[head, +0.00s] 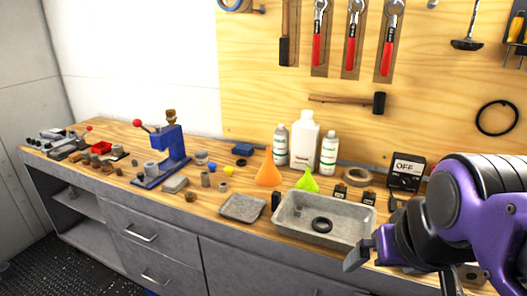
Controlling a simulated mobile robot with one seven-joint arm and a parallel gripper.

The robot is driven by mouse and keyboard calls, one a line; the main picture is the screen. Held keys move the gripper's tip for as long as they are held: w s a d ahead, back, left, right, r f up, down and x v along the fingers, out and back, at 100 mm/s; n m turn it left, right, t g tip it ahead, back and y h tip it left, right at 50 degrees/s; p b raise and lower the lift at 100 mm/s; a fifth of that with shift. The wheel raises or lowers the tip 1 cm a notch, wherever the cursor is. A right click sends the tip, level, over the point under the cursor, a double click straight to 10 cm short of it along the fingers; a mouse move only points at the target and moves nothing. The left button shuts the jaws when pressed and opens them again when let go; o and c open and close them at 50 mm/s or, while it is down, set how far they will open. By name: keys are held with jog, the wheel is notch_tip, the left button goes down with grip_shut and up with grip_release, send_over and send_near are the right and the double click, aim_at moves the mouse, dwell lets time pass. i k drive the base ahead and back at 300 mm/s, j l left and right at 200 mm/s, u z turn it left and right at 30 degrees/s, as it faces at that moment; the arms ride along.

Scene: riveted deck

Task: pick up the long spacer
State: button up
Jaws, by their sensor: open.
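At this size I cannot tell for certain which is the long spacer. My gripper (385,250) is at the lower right, by the right end of the grey metal tray. It is open, well to the right of the cylinders, and nothing shows in it. My arm hides part of the bench's right end.
The grey tray (290,215) holds a black ring. Tools hang on the pegboard behind.

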aim_at(205, 177)
jog(key=j+z, duration=0.25)
jog(key=j, duration=1.6)
jog(key=j+z, duration=0.1)
jog(key=j, duration=0.3)
jog(key=i+j+z, duration=0.1)
jog(key=j, duration=0.35)
